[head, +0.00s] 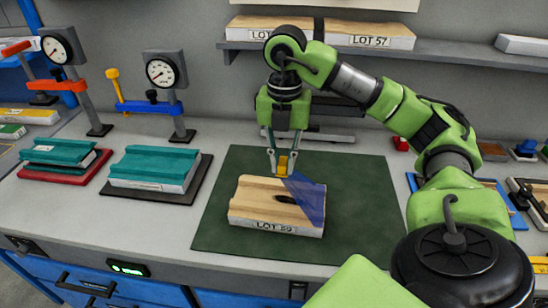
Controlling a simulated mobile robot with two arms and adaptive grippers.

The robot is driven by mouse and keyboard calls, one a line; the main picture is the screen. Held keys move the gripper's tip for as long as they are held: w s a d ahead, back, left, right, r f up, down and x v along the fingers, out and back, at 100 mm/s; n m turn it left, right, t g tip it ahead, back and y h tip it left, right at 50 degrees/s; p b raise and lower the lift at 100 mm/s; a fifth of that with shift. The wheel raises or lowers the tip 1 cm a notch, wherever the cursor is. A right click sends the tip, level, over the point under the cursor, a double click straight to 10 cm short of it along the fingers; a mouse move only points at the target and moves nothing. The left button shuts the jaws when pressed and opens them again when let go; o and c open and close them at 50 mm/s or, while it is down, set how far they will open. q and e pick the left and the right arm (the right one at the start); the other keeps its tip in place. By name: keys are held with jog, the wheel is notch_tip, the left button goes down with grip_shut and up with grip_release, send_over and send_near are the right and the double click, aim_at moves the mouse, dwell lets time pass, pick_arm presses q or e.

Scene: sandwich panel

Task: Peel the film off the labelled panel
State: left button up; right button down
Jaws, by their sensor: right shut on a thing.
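The labelled panel (255,208) is a wooden-topped block with a pale front edge marked "LOT 59" or similar. It lies on the dark green mat (350,228). A translucent blue film (309,199) covers only the panel's right end and slants up from it towards my right gripper (282,164). My right gripper points down at the panel's back edge and is shut on a small yellow tab (283,168) at the film's upper left corner. A dark oval mark (285,199) shows on the wood beside the film. My left gripper is not in view.
Panels with teal tops (155,165) lie on pads at the left, near stands with dial gauges (161,72). Two more panels (370,36) rest on the wall shelf (460,52). Blue and dark trays (488,190) stand at the right. The mat around the panel is clear.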

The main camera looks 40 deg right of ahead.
jog(key=s+d+r+b, duration=0.1)
jog(key=s+d, duration=0.3)
jog(key=shift+s+d+r, duration=0.3)
jog(key=shift+s+r, duration=0.05)
jog(key=shift+r, duration=0.05)
dwell(0.4)
jog(key=s+d+r+b, duration=0.4)
jog(key=s+d+b, duration=0.2)
jog(key=s, duration=0.5)
jog(key=d, duration=0.2)
jog(key=shift+s+d, duration=0.25)
jog(key=shift+d, duration=0.1)
dwell(0.8)
jog(key=s+d+r, duration=0.5)
jog(key=s, duration=0.2)
jog(key=shift+s+d, duration=0.3)
jog(key=shift+d, duration=0.1)
dwell(0.9)
dwell(0.8)
